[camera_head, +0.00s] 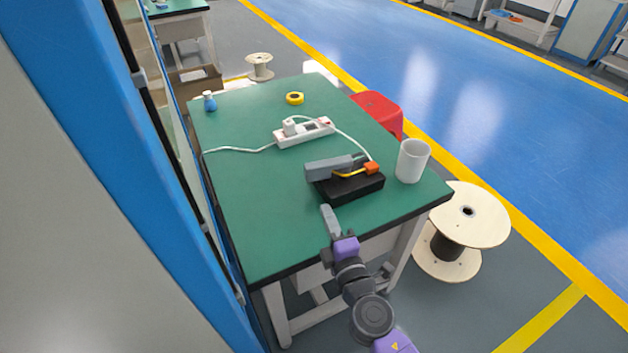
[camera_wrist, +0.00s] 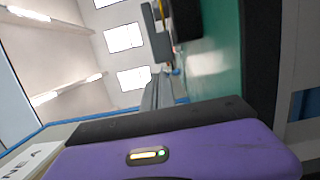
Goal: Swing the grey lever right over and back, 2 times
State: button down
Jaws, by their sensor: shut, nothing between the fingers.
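The grey lever (camera_head: 332,167) is a thick grey bar over a black box (camera_head: 352,190) near the front of the green table. It lies about level, its blunt end toward the left, with a yellow and orange part at the right. In the wrist view, the grey and black thing (camera_wrist: 158,36) at the top appears to be this device, partly cut off. My gripper (camera_head: 325,209) is shut and empty, in front and a little left of the box and apart from the lever. Its closed fingers also show in the wrist view (camera_wrist: 158,84).
A white cup (camera_head: 412,161) stands right of the box. A white power strip (camera_head: 303,132) with its cable lies behind it. Yellow tape (camera_head: 294,98) and a small blue bottle (camera_head: 210,101) are farther back. The left part of the green table (camera_head: 240,210) is clear.

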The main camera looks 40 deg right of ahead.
jog(key=p, duration=0.2)
send_near(305, 173)
jog(key=x, duration=0.2)
jog(key=d+x, duration=0.1)
jog(key=x, duration=0.2)
jog(key=shift+d+r, duration=0.15)
jog(key=shift+r, duration=0.05)
jog(key=shift+w, duration=0.1)
jog(key=shift+w+m+g+h+b, duration=0.65)
jog(key=shift+w+m+h, duration=0.25)
jog(key=shift+h, duration=0.4)
jog(key=w+m+g+h+b, duration=0.2)
jog(key=b, duration=0.1)
jog(key=shift+w+d+f+g+h, duration=0.15)
jog(key=shift+d+g+h, duration=0.2)
jog(key=shift+h, duration=0.05)
jog(key=shift+w+d+m+b, duration=0.2)
jog(key=shift+m+b, duration=0.1)
jog(key=shift+m, duration=0.1)
jog(key=shift+w+d+b, duration=0.3)
jog(key=shift+w+b, duration=0.1)
jog(key=shift+b, duration=0.05)
